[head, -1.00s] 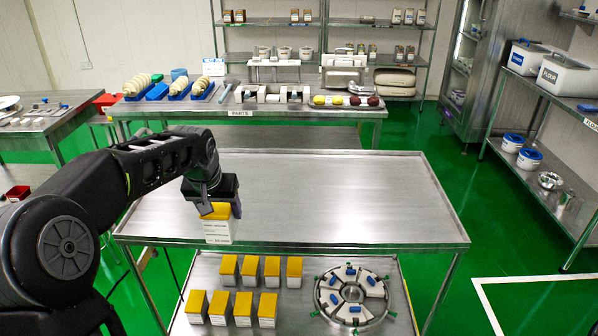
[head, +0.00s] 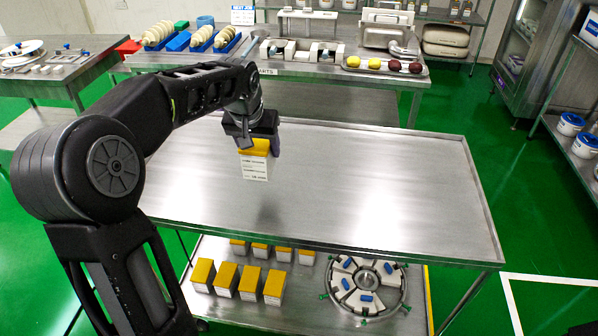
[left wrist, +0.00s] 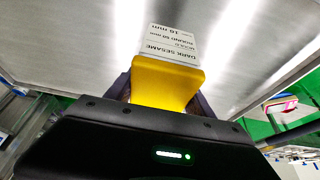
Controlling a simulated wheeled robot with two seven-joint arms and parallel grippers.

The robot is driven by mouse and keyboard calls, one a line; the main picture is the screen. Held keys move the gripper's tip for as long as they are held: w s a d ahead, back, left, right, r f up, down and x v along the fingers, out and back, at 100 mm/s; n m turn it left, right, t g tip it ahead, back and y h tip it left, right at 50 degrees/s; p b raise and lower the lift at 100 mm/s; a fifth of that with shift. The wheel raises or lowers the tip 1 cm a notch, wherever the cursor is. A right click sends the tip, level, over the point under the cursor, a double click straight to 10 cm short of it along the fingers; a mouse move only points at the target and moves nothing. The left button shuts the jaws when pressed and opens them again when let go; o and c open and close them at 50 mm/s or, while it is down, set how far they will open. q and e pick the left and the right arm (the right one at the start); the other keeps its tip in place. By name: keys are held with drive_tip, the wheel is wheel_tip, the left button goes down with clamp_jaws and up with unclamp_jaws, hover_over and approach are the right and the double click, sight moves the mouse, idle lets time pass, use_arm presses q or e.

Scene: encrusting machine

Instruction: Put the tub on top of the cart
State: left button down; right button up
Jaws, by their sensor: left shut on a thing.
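The tub (head: 255,170) is a small white box with a yellow lid and a printed label. My left gripper (head: 252,143) is shut on its yellow lid end and holds it upright over the left part of the cart's bare steel top (head: 350,190). I cannot tell whether its base touches the top. In the left wrist view the tub (left wrist: 168,80) sits between the fingers, with its label reading "DARK SESAME". Several similar yellow-lidded tubs (head: 225,279) stand on the cart's lower shelf. My right gripper is not in view.
A round metal fixture with blue-marked segments (head: 365,284) lies on the lower shelf at right. A parts table (head: 300,72) with trays and food models stands behind the cart. A low raised rim edges the cart top, which is otherwise clear.

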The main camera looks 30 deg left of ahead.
sight(252, 151)
use_arm(q)
wheel_tip(252, 151, down, 6)
drive_tip(key=shift+r, duration=0.1)
idle(0.4)
drive_tip(key=shift+f+p, duration=0.45)
drive_tip(key=shift+f, duration=1.45)
drive_tip(key=shift+f, duration=0.2)
drive_tip(key=shift+c, duration=1.9)
unclamp_jaws()
drive_tip(key=shift+r, duration=0.1)
drive_tip(key=shift+s+r, duration=0.1)
drive_tip(key=shift+r, duration=0.4)
drive_tip(key=b+v, duration=0.1)
drive_tip(key=v, duration=1)
drive_tip(key=shift+d, duration=0.1)
